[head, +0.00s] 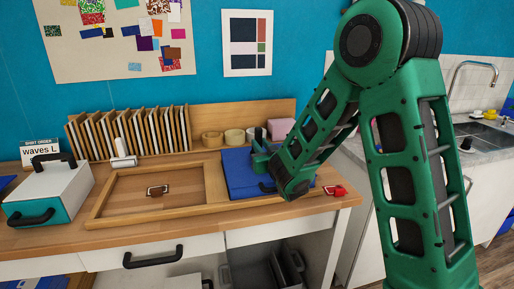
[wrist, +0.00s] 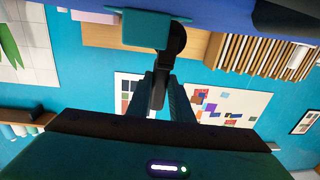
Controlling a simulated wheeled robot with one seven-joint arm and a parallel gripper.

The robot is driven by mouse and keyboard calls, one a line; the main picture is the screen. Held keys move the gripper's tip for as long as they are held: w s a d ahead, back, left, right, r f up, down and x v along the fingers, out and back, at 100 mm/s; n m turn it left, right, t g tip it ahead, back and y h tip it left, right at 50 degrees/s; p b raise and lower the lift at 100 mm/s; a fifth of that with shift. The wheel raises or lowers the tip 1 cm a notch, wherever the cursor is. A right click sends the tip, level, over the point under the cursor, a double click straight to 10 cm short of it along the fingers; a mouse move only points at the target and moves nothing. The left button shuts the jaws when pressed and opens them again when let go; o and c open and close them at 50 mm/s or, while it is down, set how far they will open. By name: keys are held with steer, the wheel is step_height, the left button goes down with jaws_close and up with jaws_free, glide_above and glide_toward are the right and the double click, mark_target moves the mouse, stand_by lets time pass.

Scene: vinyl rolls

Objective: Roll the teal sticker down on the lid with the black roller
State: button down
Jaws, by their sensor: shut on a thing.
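My gripper (wrist: 160,77) is shut on the black roller (wrist: 158,94) by its upright handle, which shows between the fingers in the upside-down wrist view. In the head view, the roller's black handle (head: 258,134) rises above the gripper, over the blue lid (head: 236,178). A teal piece (wrist: 146,30), apparently the sticker, shows at the roller's lower end, against the blue lid surface (wrist: 225,14). I cannot tell whether the roller touches it or how flat it lies. My forearm hides the right part of the lid in the head view.
A wooden tray (head: 96,212) holds a small brown tag (head: 157,191). A white and teal case (head: 75,190) stands left. A white roller (head: 122,160), upright boards (head: 130,133) and tape rolls (head: 233,137) are behind. A red item (head: 336,190) lies at the right edge.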

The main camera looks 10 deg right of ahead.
steer(key=shift+d+f, duration=0.15)
steer(key=shift+d, duration=0.9)
steer(key=shift+d, duration=0.1)
steer(key=shift+w+r, duration=0.1)
steer(key=shift+r, duration=0.1)
step_height(320, 180, up, 8)
stand_by(0.8)
